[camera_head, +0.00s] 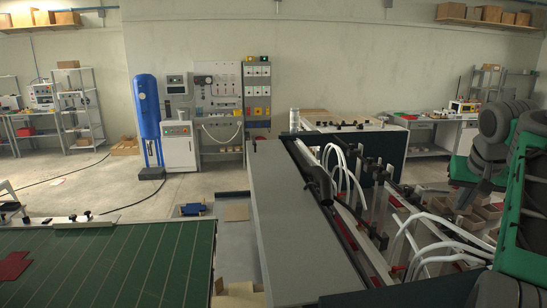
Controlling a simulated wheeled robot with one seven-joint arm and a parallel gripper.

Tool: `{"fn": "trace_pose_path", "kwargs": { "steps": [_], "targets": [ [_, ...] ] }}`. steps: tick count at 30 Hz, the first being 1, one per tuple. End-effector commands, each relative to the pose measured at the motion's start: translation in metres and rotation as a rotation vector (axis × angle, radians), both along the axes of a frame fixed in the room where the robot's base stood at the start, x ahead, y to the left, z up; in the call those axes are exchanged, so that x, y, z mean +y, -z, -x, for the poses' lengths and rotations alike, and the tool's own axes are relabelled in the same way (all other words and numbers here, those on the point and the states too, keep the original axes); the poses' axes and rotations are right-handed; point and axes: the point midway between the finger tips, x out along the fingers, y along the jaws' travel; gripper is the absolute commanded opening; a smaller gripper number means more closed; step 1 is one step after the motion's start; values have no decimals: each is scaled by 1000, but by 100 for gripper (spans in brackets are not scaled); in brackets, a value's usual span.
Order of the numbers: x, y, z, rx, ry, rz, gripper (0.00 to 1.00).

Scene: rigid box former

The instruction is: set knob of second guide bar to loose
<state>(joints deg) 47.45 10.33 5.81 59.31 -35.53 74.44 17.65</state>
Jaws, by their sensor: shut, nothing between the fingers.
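A pale guide bar (60,222) runs along the far edge of the green lined table at the lower left, with small black knobs (88,215) on it. A similar dark bar with small black knobs (360,125) lies along the near edge of a light-topped table at the back centre. I cannot tell which is the second guide bar, nor whether any knob is tight or loose. My gripper is not in view.
A long grey machine cover (295,225) fills the centre, with white hoses (410,240) and dark brackets to its right. The green table (125,262) holds a red piece (14,265). Open floor lies behind.

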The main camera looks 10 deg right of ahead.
Motion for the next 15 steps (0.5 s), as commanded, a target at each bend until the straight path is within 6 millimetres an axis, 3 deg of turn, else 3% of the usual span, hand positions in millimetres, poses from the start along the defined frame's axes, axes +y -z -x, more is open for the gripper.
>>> {"fn": "trace_pose_path", "kwargs": {
  "steps": [15],
  "targets": [
    [8, -6, -9, 0, -1, -3, 0]
  ]
}}
